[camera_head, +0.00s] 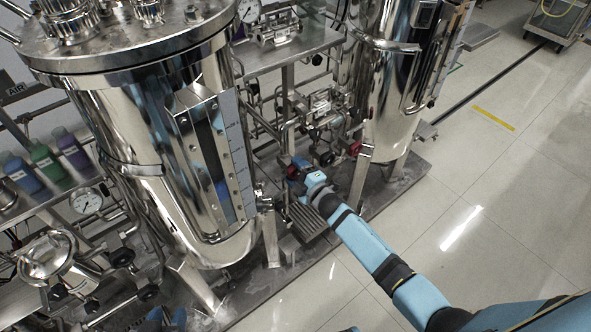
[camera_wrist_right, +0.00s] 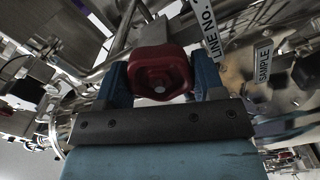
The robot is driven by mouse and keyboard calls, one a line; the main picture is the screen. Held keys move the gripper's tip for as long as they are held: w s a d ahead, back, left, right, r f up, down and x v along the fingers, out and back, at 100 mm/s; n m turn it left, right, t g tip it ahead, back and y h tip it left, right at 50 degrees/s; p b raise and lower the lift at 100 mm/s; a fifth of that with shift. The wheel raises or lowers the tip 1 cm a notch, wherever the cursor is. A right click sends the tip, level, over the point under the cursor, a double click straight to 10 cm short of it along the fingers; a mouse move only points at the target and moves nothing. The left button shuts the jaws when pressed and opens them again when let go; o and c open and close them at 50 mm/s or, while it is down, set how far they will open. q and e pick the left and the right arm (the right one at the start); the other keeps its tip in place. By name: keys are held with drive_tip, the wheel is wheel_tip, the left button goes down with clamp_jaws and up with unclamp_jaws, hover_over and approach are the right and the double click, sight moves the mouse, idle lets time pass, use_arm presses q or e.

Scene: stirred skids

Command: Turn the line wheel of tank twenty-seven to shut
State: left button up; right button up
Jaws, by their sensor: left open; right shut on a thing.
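A dark red hand wheel (camera_wrist_right: 160,72) sits between the two blue fingers of my right gripper (camera_wrist_right: 162,84) in the right wrist view. The fingers are shut on its sides. A tag reading "LINE NO." (camera_wrist_right: 208,28) hangs beside it; the number cannot be read. In the head view my right gripper (camera_head: 300,172) is low among the pipes between the two steel tanks, and the wheel is mostly hidden by it. The near tank (camera_head: 120,110) stands left and the far tank (camera_head: 385,100) right. Part of my left gripper (camera_head: 165,319) shows at the bottom edge, open and apart from the wheel.
Another red knob (camera_head: 355,148) is close to the right of my right gripper. Tank legs and pipes crowd the skid. Colored bottles (camera_head: 42,160) stand at left.

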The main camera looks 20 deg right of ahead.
drive_tip(key=shift+f, duration=0.1)
idle(0.3)
drive_tip(key=o, duration=0.9)
drive_tip(key=shift+s, duration=0.1)
drive_tip(key=p+v, duration=0.1)
drive_tip(key=v, duration=1.2)
drive_tip(key=shift+s+d+p, duration=0.1)
drive_tip(key=shift+s+p, duration=0.25)
drive_tip(key=shift+p, duration=0.05)
